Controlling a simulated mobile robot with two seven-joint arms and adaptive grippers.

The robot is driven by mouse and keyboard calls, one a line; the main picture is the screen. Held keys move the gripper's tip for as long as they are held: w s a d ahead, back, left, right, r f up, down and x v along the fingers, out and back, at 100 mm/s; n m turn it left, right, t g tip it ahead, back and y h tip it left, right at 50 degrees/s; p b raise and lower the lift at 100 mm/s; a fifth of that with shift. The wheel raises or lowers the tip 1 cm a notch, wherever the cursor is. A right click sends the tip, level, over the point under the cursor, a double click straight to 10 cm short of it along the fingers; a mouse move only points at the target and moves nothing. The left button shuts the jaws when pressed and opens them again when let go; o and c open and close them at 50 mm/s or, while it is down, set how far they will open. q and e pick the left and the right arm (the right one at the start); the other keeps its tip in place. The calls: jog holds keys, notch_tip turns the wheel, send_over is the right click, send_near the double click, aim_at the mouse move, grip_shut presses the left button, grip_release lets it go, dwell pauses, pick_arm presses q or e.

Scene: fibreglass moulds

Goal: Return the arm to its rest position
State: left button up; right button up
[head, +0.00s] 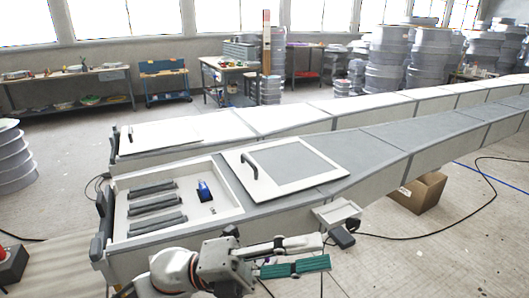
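My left arm reaches in from the bottom of the head view, in front of the near mould. Its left gripper (318,252) points right, with a pale upper finger and a green-faced lower finger. A gap shows between the fingers, and nothing is held in it. The gripper is close to the near side of the long grey mould (375,142); I cannot tell whether it touches. My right arm and gripper are out of view.
An open tray section (225,212) of the mould holds dark grey bars and a blue object (204,190). A white-framed panel with a black handle (285,167) lies beside it. A small bracket (336,213) juts out near the gripper. A cardboard box (418,192) and cables lie on the floor.

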pick_arm(q)
jog(key=w+a+f+n+t+y, duration=0.4)
jog(key=w+a+f+n+t, duration=0.25)
jog(key=n+t, duration=0.45)
jog(key=w+a+f+n+t+y, duration=0.45)
jog(key=f+n+t, duration=0.35)
jog(key=n, duration=0.4)
jog(key=s+a+f+n+g+y, duration=0.1)
jog(key=s+a+f+n+y, duration=0.3)
jog(key=f, duration=0.6)
jog(key=s+a+f+n+g+y, duration=0.1)
jog(key=a+f+n+y, duration=0.5)
jog(key=f, duration=0.4)
jog(key=s+a+f+n+g, duration=0.2)
jog(key=s+a+f, duration=0.4)
jog(key=s+f, duration=0.4)
jog(key=shift+f+g+y, duration=0.35)
jog(key=shift+f+g, duration=0.1)
jog(key=shift+g, duration=0.45)
